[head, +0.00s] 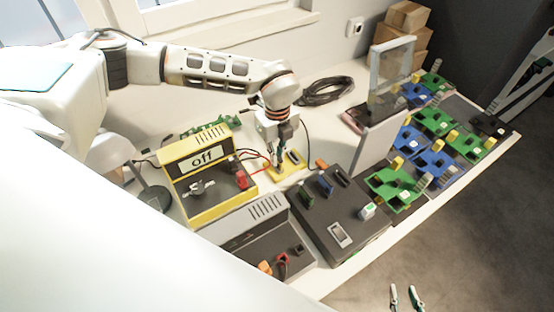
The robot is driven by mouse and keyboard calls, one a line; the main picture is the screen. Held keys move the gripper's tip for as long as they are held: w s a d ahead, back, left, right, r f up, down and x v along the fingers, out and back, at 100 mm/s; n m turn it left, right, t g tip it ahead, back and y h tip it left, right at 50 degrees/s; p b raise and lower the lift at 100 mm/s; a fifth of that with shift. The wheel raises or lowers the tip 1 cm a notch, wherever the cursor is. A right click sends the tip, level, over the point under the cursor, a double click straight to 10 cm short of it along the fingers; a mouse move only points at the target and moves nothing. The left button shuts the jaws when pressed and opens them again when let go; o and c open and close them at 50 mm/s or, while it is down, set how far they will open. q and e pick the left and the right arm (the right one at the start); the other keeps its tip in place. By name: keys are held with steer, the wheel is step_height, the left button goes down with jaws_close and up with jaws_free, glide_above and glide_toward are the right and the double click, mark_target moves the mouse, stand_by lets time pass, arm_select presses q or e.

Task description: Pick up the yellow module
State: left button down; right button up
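A small yellow module (297,168) lies flat on the white table, between the yellow box with the "off" display and the dark grey box. A dark part sits on its top. My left gripper (278,165) points down at the module's left side, its fingertips overlapping it in the picture. I cannot tell whether the fingers touch or hold it; their gap is too small to make out. My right gripper (407,299) shows only its two fingertips at the bottom edge, apart and empty, over the floor.
The yellow box (178,165) and a grey box (238,235) stand left of the dark grey box (330,247). A light panel (379,143) rises behind it. Green and blue boards (435,122) fill the right side. A black cable coil (328,91) lies at the back.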

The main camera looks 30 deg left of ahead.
arm_select(q)
steer(key=shift+r, duration=0.1)
step_height(320, 180, up, 20)
steer(key=shift+b, duration=0.45)
steer(key=shift+d, duration=0.1)
stand_by(0.5)
